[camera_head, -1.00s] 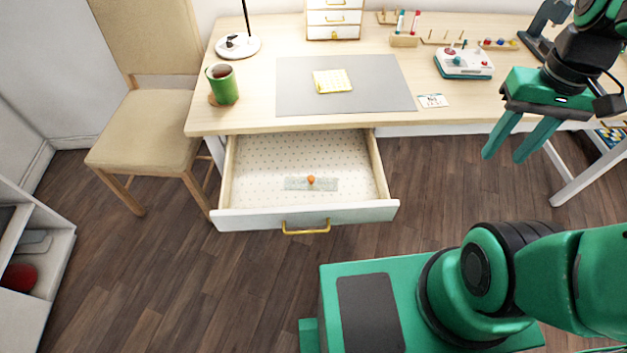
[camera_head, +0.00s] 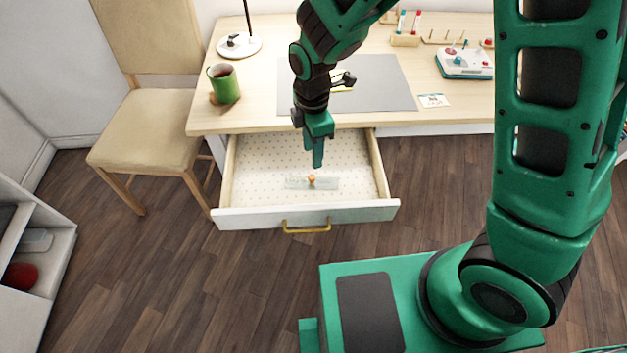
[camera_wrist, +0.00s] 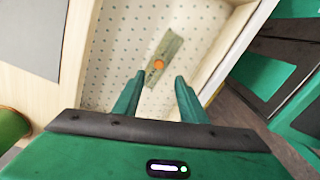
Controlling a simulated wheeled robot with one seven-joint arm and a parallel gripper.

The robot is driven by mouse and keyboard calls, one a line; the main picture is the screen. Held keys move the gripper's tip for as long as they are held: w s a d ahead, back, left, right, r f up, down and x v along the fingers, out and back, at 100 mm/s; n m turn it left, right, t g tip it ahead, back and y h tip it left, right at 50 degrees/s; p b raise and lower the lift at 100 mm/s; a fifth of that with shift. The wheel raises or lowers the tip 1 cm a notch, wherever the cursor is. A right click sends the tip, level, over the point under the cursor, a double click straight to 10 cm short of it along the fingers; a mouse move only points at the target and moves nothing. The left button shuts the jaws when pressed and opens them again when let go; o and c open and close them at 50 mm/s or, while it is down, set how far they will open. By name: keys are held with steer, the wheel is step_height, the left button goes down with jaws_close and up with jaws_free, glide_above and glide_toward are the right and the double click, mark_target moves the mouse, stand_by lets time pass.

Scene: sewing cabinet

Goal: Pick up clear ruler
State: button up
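The clear ruler (camera_head: 327,184) lies flat in the open desk drawer, toward its front. It is a short see-through strip. A small orange ball-like object (camera_head: 312,179) sits on or against its middle. In the wrist view the ruler (camera_wrist: 173,47) lies slanted beyond the fingertips, with the orange object (camera_wrist: 159,64) on it. My gripper (camera_head: 317,165) points down over the drawer, above and just behind the ruler. In the wrist view my gripper (camera_wrist: 158,78) has its two fingers apart with nothing between them. It is not touching the ruler.
The drawer (camera_head: 255,218) has a dotted lining, raised side walls and a white front with a brass handle. The desk top (camera_head: 262,115) lies behind it, with a green mug (camera_head: 226,90) at its left. A chair (camera_head: 140,130) stands left of the drawer.

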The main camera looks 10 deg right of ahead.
glide_above(312, 176)
steer(key=f, duration=0.5)
steer(key=shift+s+d, duration=0.15)
steer(key=shift+s, duration=0.05)
steer(key=shift+w+a+f, duration=0.1)
steer(key=shift+f, duration=1.2)
steer(key=shift+w+a+f, duration=0.1)
steer(key=shift+f, duration=1.15)
jaws_close()
